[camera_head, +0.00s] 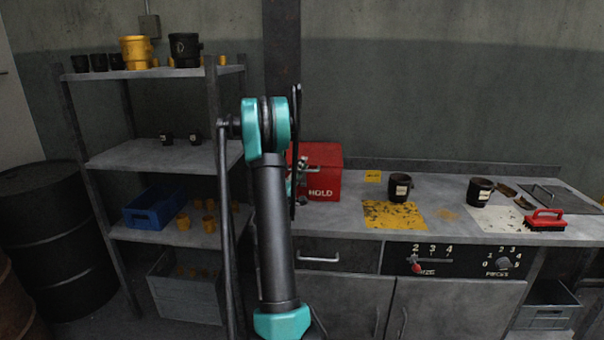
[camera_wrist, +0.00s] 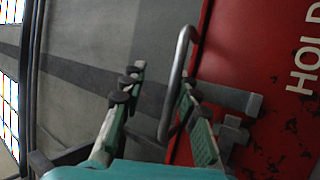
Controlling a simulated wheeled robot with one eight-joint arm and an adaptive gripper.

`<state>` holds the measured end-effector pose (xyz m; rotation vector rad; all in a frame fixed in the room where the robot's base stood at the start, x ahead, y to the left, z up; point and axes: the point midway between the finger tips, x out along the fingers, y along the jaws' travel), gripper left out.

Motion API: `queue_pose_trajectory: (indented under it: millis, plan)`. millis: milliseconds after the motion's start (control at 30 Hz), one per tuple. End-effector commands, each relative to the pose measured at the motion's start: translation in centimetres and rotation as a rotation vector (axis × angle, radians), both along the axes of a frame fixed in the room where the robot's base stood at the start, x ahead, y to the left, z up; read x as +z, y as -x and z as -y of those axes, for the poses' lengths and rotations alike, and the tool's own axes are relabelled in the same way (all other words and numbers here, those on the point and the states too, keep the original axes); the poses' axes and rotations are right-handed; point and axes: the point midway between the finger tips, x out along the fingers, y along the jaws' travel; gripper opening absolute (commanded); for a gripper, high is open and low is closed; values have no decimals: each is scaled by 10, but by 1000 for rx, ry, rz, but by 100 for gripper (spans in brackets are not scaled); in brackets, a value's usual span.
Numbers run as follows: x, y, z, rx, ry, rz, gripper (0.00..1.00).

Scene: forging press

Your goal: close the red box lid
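The red box (camera_head: 326,178), marked HOLD, stands on the counter just right of my arm. Its left part is hidden behind the arm, and I cannot tell how its lid stands. In the wrist view its red face (camera_wrist: 265,60) fills the right side, turned sideways. A bent grey metal handle (camera_wrist: 177,75) stands out from that face. My gripper (camera_wrist: 160,82) is open, its two fingers apart. The handle runs between the fingers, close to the right one; I cannot tell if they touch. In the head view the gripper (camera_head: 301,174) is mostly hidden at the box's front.
A yellow worn mat (camera_head: 393,215) lies right of the box, with a black cup (camera_head: 400,186) at its back. Another black cup (camera_head: 480,190) and a red brush (camera_head: 545,219) are farther right. A shelf rack (camera_head: 150,152) stands left of my arm.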

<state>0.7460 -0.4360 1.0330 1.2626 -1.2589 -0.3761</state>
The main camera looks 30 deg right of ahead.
Motion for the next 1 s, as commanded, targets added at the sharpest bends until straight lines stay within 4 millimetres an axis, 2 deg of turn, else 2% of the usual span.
queue_pose_trajectory:
  millis: [200,433,633,1000]
  plan:
    - [37,1,0,-1,1,0,30]
    - [65,1,0,-2,2,1,30]
    - [75,1,0,-3,1,1,30]
    - [75,1,0,-2,2,1,30]
